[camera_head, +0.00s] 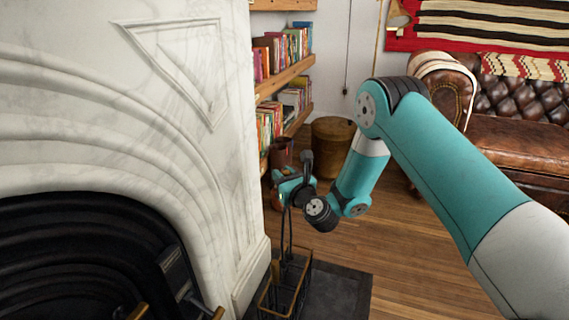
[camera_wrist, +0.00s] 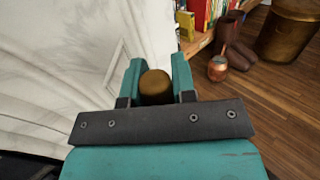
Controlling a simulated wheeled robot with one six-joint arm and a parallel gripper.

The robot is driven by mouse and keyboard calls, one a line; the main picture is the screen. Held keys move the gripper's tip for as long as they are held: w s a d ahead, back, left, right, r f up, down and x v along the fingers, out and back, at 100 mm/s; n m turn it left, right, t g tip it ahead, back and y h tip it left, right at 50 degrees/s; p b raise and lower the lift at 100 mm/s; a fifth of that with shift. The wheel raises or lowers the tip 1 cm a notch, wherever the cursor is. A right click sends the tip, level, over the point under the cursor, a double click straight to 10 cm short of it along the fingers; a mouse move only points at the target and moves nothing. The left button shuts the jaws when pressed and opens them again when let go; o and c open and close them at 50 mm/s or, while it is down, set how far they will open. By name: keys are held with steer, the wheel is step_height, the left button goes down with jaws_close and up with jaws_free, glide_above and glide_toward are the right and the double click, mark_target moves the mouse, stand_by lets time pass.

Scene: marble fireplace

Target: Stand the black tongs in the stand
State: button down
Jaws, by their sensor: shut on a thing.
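My gripper (camera_head: 288,186) is above the stand, beside the marble fireplace. In the wrist view its two teal fingers (camera_wrist: 157,66) are shut on the brown rounded top of the black tongs (camera_wrist: 155,82). In the head view the thin dark legs of the tongs (camera_head: 283,232) hang down, roughly upright, below the gripper. The stand (camera_head: 297,282) is a dark open frame with brass-coloured edges on the grey hearth slab. The lower ends of the tongs overlap the stand in the picture; I cannot tell whether they are inside it.
The marble fireplace (camera_head: 215,165) rises close on the left. Bookshelves (camera_head: 285,85), dark boots (camera_wrist: 228,32), a copper vessel (camera_wrist: 218,67) and a brass-coloured bin (camera_head: 332,142) are behind. A leather sofa (camera_head: 520,135) stands at the right. Wooden floor (camera_head: 385,235) is clear between.

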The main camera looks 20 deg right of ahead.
steer(key=f, duration=0.1)
steer(key=b, duration=1.6)
glide_above(287, 241)
steer(key=x, duration=0.2)
steer(key=shift+h, duration=0.3)
step_height(287, 241, down, 15)
steer(key=shift+s+d, duration=0.1)
steer(key=shift+d, duration=0.05)
steer(key=shift+f+b, duration=3.5)
steer(key=shift+f, duration=0.35)
steer(key=c, duration=0.8)
jaws_free()
steer(key=shift+c, duration=0.2)
